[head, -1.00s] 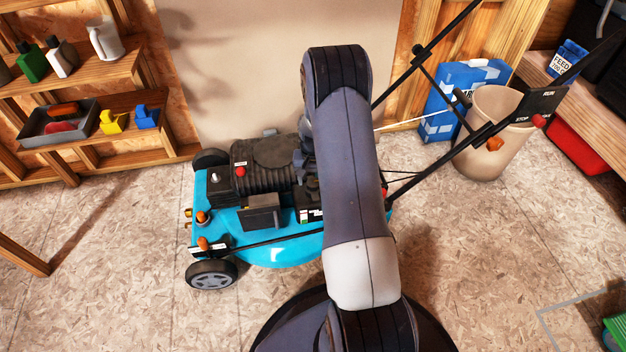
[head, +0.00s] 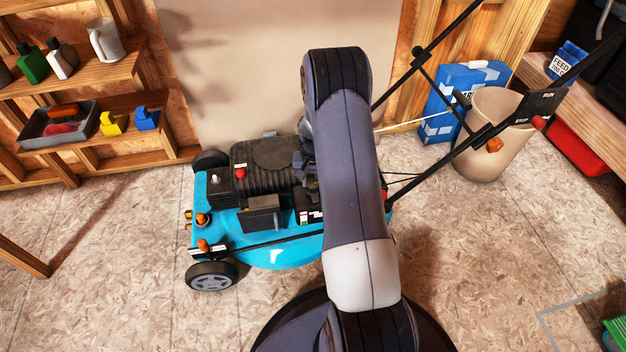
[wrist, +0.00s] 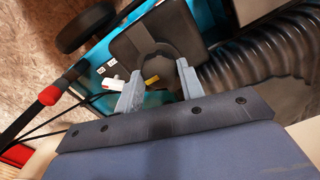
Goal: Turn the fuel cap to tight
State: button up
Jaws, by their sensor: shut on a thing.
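The fuel cap (wrist: 158,62) is a dark round cap on a black tank (wrist: 135,45), in the upper middle of the wrist view. My gripper (wrist: 160,80) is shut on it, with one grey finger on either side. A yellow mark (wrist: 152,80) shows between the fingers. Small white labels (wrist: 106,66) lie on the blue deck to the left of the cap. In the head view the blue mower (head: 285,255) stands on the floor; my arm hides the cap and most of my gripper there.
A black ribbed engine part (wrist: 265,50) lies close to the right finger. The mower's handle (head: 440,165) rises to the right, by a beige bin (head: 490,160). Shelves (head: 95,150) stand at the left.

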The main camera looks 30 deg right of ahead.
jog(key=m, duration=0.4)
jog(key=shift+m+p, duration=0.35)
jog(key=shift+m, duration=0.05)
jog(key=m, duration=0.4)
jog(key=shift+m, duration=0.3)
jog(key=m, duration=0.4)
jog(key=shift+p, duration=0.35)
jog(key=shift+m, duration=2.1)
jog(key=o, duration=1)
